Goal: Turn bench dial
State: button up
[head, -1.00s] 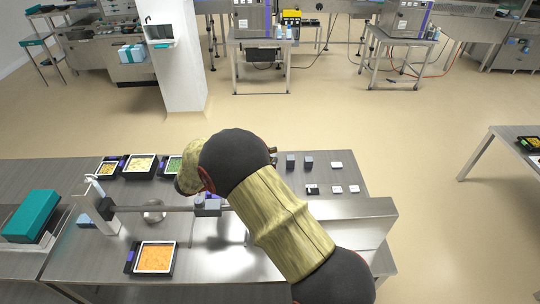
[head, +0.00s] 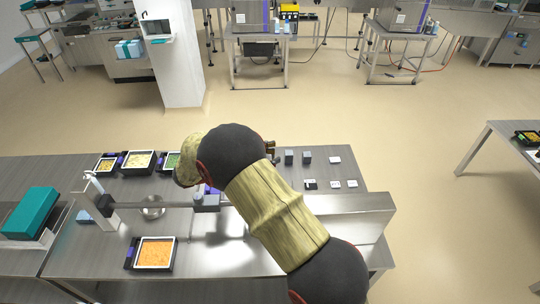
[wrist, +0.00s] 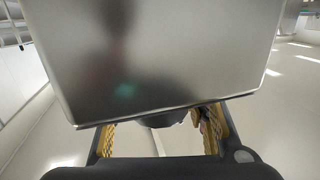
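In the wrist view a brushed-metal panel (wrist: 165,60) fills the middle, close in front of my gripper (wrist: 163,122). A dark rounded part (wrist: 166,119), possibly the dial, shows under the panel's lower edge between my two yellow-lined fingers. The fingers stand apart, with a visible gap to the dark part on the left. Most of this part is hidden by the panel, so I cannot read its setting. In the head view my arm covers my gripper, and no dial can be made out on the steel bench (head: 215,255).
A food tray with orange contents (head: 155,253) lies at the bench front. Several filled trays (head: 138,161) stand at the back left. Small grey blocks and white-topped pieces (head: 334,160) lie right of my arm. Open floor lies behind.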

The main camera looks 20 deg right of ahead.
jog(key=shift+o, duration=1.1)
jog(key=a, duration=1.2)
jog(key=shift+w, duration=0.35)
